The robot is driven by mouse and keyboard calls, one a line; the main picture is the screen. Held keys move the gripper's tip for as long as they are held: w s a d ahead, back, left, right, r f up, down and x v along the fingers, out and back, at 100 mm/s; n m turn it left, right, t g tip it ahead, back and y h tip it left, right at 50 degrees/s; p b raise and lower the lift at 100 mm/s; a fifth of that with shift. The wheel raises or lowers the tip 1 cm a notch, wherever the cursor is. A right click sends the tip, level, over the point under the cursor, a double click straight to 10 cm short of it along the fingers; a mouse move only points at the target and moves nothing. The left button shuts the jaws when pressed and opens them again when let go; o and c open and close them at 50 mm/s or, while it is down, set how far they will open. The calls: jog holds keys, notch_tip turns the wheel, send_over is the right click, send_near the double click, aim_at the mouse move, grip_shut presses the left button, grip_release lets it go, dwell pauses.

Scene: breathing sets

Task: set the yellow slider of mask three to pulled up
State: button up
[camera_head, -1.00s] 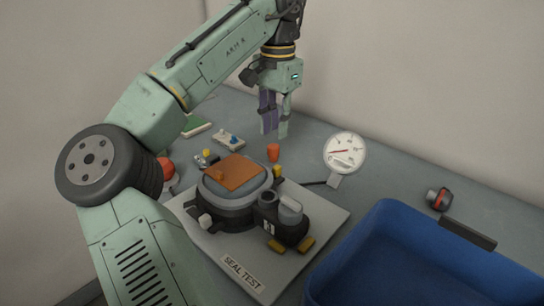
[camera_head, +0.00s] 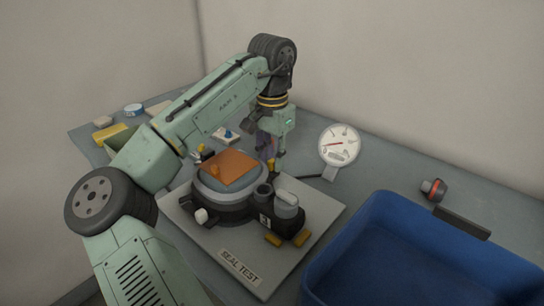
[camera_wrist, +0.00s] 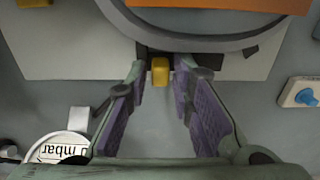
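The mask (camera_head: 230,196), a dark and grey round body with an orange patch (camera_head: 231,168) on top, sits on the white SEAL TEST board (camera_head: 190,229). Its yellow slider (camera_wrist: 160,70) stands at the mask's far edge, by a dark slot. The slider also shows small in the head view (camera_head: 271,163). My gripper (camera_wrist: 160,84) is open, with its purple-padded fingers on either side of the slider. A gap shows on both sides, so I see no contact. In the head view my gripper (camera_head: 269,149) is low behind the mask. I cannot tell the slider's height setting.
A round gauge (camera_head: 339,145) stands right of my gripper. A blue crate (camera_head: 336,257) fills the front right, with a red-black part (camera_head: 434,189) behind it. A white plate with a blue knob (camera_wrist: 303,92) lies near the fingers.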

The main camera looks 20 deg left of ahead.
jog(key=shift+c, duration=0.4)
grip_shut()
